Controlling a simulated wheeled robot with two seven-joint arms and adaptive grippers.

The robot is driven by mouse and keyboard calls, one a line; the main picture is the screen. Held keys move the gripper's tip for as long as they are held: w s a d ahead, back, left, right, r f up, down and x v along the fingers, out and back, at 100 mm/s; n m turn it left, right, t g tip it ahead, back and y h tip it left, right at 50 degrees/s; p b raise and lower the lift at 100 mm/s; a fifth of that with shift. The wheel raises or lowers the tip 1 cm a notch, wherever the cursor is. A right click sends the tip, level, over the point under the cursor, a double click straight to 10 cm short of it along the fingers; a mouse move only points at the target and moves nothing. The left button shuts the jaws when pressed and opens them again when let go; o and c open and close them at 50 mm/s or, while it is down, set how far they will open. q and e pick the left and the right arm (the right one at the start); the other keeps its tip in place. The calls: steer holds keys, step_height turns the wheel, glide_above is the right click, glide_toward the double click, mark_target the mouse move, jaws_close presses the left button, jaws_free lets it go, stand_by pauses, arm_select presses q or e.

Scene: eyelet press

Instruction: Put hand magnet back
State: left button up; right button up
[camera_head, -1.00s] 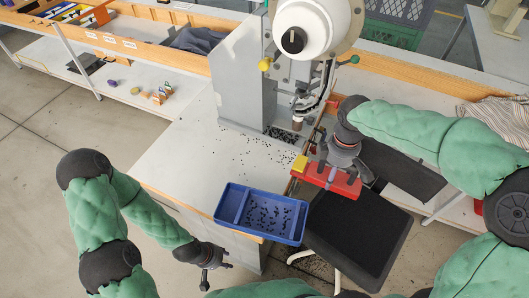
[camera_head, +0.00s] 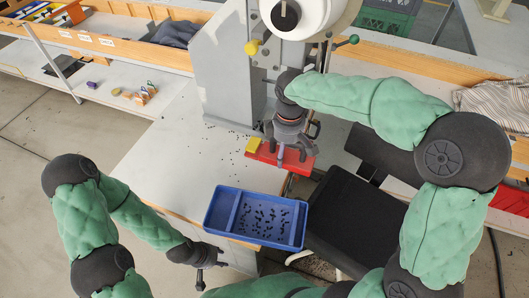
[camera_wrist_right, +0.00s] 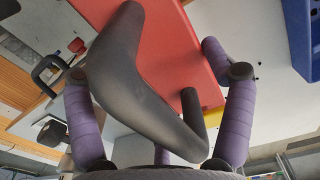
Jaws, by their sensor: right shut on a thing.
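The hand magnet is a red bar (camera_head: 268,156) with a yellow end (camera_head: 253,145) and a dark handle (camera_wrist_right: 150,105). My right gripper (camera_head: 290,152) is shut on the magnet's handle, with purple fingers on either side of it in the right wrist view. The magnet is over the front right part of the grey press table, just behind the blue tray (camera_head: 234,212); whether it touches the table is hard to tell. My left gripper (camera_head: 208,272) hangs low, left of and below the tray, away from the magnet. Its fingers are too small to read.
The eyelet press (camera_head: 228,75) rises behind the magnet. The blue tray holds many small dark pieces, and more lie scattered on the table (camera_head: 170,150). A black stool seat (camera_head: 352,220) stands to the right. The table's left part is mostly clear.

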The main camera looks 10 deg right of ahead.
mark_target(264, 145)
steer(key=w+a, duration=0.1)
steer(key=a, duration=0.1)
steer(key=w+a+b, duration=0.1)
steer(key=w+a, duration=0.1)
steer(key=a, duration=0.1)
steer(key=shift+w+a, duration=0.3)
steer(key=shift+w, duration=0.1)
step_height(264, 145, down, 4)
steer(key=b, duration=0.2)
steer(key=shift+d+r+b, duration=0.1)
steer(key=shift+r+b, duration=0.15)
steer(key=shift+b, duration=0.05)
steer(key=shift+r, duration=0.1)
steer(key=o, duration=1.6)
steer(key=shift+f, duration=0.25)
steer(key=shift+r, duration=0.1)
